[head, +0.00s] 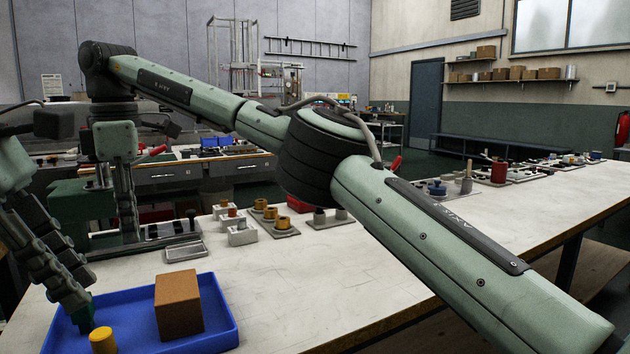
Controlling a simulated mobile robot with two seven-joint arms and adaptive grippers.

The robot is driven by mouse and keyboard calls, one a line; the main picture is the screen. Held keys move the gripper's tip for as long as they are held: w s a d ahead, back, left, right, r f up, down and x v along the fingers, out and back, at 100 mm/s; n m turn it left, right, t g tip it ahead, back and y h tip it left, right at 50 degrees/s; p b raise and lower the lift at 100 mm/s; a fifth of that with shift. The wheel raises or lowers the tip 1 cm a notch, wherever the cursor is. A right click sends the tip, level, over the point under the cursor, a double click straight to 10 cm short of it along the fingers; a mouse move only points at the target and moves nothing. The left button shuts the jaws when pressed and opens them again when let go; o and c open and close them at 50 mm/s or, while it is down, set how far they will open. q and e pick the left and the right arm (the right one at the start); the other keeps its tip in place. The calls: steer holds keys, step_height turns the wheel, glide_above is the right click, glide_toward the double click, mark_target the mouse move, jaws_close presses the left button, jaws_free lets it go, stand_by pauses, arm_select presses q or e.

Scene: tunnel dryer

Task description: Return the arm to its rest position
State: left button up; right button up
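My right arm comes in from the bottom right, bends at a dark ribbed joint and reaches across to the upper left. Its wrist is bent down, and my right gripper (127,215) hangs at the left over the far part of the bench. Its fingers overlap in view, so I cannot tell open from shut. My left gripper (84,318) points down at the left edge, with its tip over or inside a blue tray (222,312). Its fingers are seen side-on, so their gap is hidden. A brown block (179,304) and a yellow cylinder (103,341) are in the tray, close to that tip.
The pale workbench (300,290) is bare right of the tray. Several small blocks with knobs, among them a yellow-topped fixture (271,216), stand behind it. A red can (499,171) and other parts line the far right.

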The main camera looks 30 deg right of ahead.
steer(key=shift+r, duration=1)
steer(key=shift+f, duration=0.1)
